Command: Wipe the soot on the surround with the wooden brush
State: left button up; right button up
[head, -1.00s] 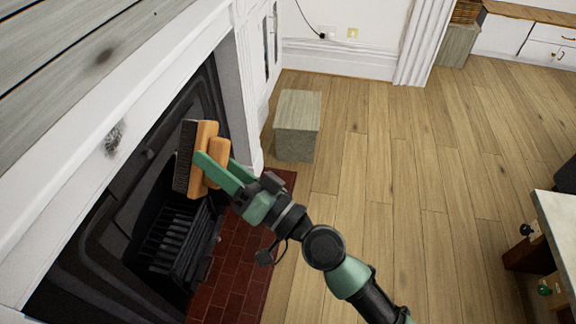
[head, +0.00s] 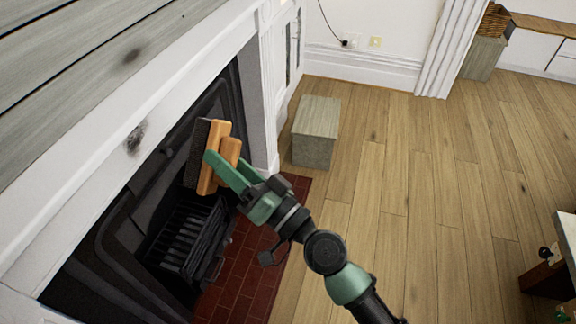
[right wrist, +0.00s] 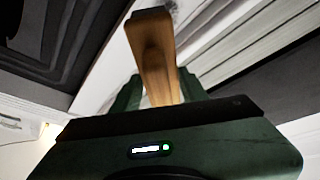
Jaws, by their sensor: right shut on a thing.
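The wooden brush (head: 222,150) has an orange-brown wooden body and dark bristles facing left. My right gripper (head: 226,168) is shut on its handle and holds it in front of the dark fireplace opening. The handle also shows between the green fingers in the right wrist view (right wrist: 155,55). A dark soot smudge (head: 136,138) lies on the white surround (head: 75,195), up and left of the brush. The bristles are apart from it. Another dark spot (head: 132,55) marks the grey wooden mantel top (head: 90,75). My left gripper is not in view.
A black iron grate (head: 185,240) sits inside the fireplace, with a red tiled hearth (head: 245,265) before it. A grey wooden block (head: 315,130) stands on the floor beyond. Wooden floor to the right is clear; a table corner (head: 565,235) shows at the right edge.

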jog(key=shift+w+a, duration=0.2)
jog(key=shift+a, duration=0.4)
jog(key=shift+w+a, duration=0.15)
jog(key=shift+a, duration=0.45)
jog(key=shift+w+a, duration=0.3)
jog(key=shift+a, duration=0.3)
jog(key=shift+a, duration=0.3)
jog(key=shift+w+d, duration=0.1)
jog(key=shift+w, duration=0.1)
jog(key=shift+w, duration=0.15)
jog(key=shift+w+d+b, duration=0.25)
jog(key=shift+w+b, duration=0.35)
jog(key=shift+w, duration=0.25)
jog(key=shift+w+d+b, duration=0.25)
jog(key=shift+w+b, duration=0.3)
jog(key=shift+w, duration=0.25)
